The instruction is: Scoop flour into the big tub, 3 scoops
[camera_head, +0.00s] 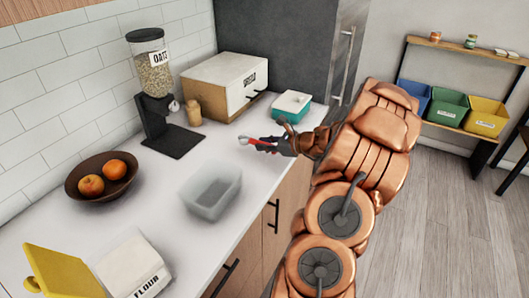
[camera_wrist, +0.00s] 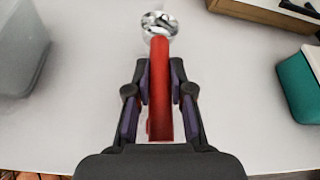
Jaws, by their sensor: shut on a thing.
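My gripper (camera_wrist: 160,100) is shut on the red handle of a scoop (camera_wrist: 160,75). The scoop's shiny metal bowl points away from my gripper, over the white counter. In the head view my gripper (camera_head: 280,144) and the scoop (camera_head: 253,141) are near the counter's front edge. A clear, empty-looking tub (camera_head: 213,192) stands on the counter to the left of and nearer than my gripper; its side shows at the left of the wrist view (camera_wrist: 20,55). A white flour container (camera_head: 133,268) labelled FLOUR stands at the near left; its contents are not visible.
A yellow object (camera_head: 60,268) stands beside the flour. A fruit bowl (camera_head: 85,190), oats dispenser (camera_head: 155,95), small wooden jar (camera_head: 193,112) and bread box (camera_head: 225,80) line the back. A teal box (camera_head: 291,107) is beyond my gripper. Counter around the tub is clear.

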